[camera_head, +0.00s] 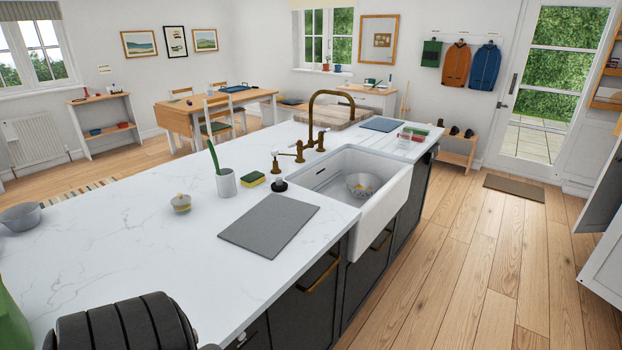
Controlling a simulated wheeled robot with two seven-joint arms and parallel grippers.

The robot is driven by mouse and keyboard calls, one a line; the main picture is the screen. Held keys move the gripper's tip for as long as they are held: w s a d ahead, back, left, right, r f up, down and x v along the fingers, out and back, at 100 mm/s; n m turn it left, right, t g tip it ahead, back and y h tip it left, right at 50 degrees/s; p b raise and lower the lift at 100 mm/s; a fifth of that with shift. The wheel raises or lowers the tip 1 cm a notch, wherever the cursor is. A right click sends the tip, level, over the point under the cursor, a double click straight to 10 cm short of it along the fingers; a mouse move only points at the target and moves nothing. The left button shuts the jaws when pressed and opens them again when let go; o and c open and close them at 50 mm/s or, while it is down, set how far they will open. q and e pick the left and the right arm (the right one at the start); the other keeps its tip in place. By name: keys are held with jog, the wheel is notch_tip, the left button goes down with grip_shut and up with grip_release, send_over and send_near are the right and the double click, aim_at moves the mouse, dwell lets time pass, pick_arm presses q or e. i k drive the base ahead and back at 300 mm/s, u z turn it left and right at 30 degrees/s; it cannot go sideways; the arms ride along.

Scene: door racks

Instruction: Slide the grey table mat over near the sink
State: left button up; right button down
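The grey table mat (269,226) lies flat on the white marble worktop, close to its front edge. It is just left of the white sink (392,204), and its right corner comes close to the sink's rim. The sink is set into the worktop with a brass tap (312,115) behind it, and a bowl (362,185) sits inside the basin. Neither of my grippers shows in this view.
A grey bowl (20,217) is at far left. A blue-grey mat (380,124) lies beyond the sink. The worktop left of the mat is clear.

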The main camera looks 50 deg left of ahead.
aim_at(266, 228)
jog(key=i, duration=2.5)
jog(key=u, duration=4.6)
